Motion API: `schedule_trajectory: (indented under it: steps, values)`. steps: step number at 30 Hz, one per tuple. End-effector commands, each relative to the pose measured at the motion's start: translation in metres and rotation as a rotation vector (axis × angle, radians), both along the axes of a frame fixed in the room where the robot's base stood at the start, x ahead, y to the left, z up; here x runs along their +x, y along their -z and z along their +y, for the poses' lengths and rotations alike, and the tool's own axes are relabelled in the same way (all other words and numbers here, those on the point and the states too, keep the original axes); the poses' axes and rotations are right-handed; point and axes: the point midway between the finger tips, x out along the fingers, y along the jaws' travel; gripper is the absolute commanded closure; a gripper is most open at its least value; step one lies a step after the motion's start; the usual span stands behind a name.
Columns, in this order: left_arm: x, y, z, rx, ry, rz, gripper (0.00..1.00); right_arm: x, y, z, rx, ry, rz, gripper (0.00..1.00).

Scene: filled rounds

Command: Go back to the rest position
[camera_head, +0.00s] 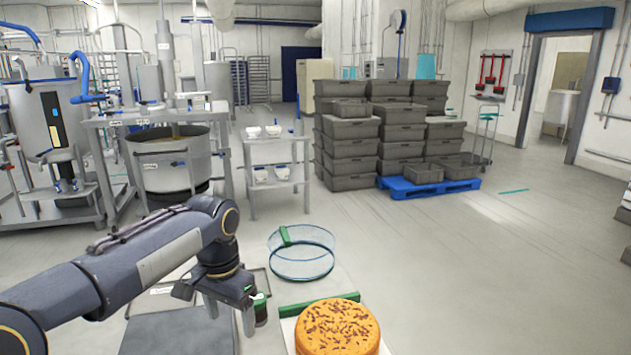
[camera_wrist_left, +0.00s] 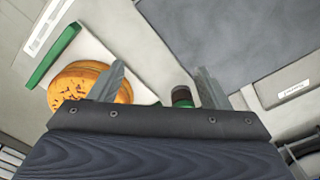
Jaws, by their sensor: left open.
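My left gripper (camera_head: 242,316) hangs at the lower middle of the head view, fingers pointing down. In the left wrist view its fingers (camera_wrist_left: 160,78) are spread apart. A small dark cylinder with a green band (camera_wrist_left: 181,97) shows between them, nearer one finger; I cannot tell whether it touches. It also shows beside the fingers in the head view (camera_head: 260,306). A round orange-brown cake with dark flecks (camera_head: 338,328) stands to the right of the gripper, and in the left wrist view (camera_wrist_left: 72,88) it is partly behind a finger. My right gripper is not in view.
A clear round hoop with a green clip (camera_head: 302,276) stands behind the cake. A green bar (camera_head: 319,304) lies between them. A grey panel (camera_head: 180,330) is under my left arm. Stacked grey crates and a blue pallet (camera_head: 428,187) stand farther back.

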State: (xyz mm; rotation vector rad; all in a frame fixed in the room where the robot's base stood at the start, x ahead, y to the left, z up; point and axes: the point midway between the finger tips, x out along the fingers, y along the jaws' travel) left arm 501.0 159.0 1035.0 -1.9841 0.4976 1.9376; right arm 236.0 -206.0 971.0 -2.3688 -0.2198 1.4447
Motion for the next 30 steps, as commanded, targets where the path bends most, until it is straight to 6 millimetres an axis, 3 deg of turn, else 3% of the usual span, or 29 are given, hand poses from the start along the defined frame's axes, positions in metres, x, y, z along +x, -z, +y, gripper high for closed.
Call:
schedule_trajectory:
  steps: [8, 14, 20, 24, 30]
  values:
    - [-0.032, -0.013, 0.02, -0.05, -0.058, -0.042, 0.29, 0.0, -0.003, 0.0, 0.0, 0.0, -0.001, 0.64]
    - [-0.073, -0.02, 0.04, -0.11, -0.134, -0.092, 0.29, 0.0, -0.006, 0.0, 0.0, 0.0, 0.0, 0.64]
    - [-0.142, -0.018, 0.06, -0.215, -0.274, -0.174, 0.29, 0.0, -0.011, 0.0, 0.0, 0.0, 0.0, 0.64]
    - [-0.201, 0.0, 0.063, -0.315, -0.412, -0.249, 0.29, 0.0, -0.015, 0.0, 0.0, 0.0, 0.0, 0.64]
    - [-0.251, 0.031, 0.053, -0.422, -0.559, -0.325, 0.29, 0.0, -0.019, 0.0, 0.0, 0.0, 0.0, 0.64]
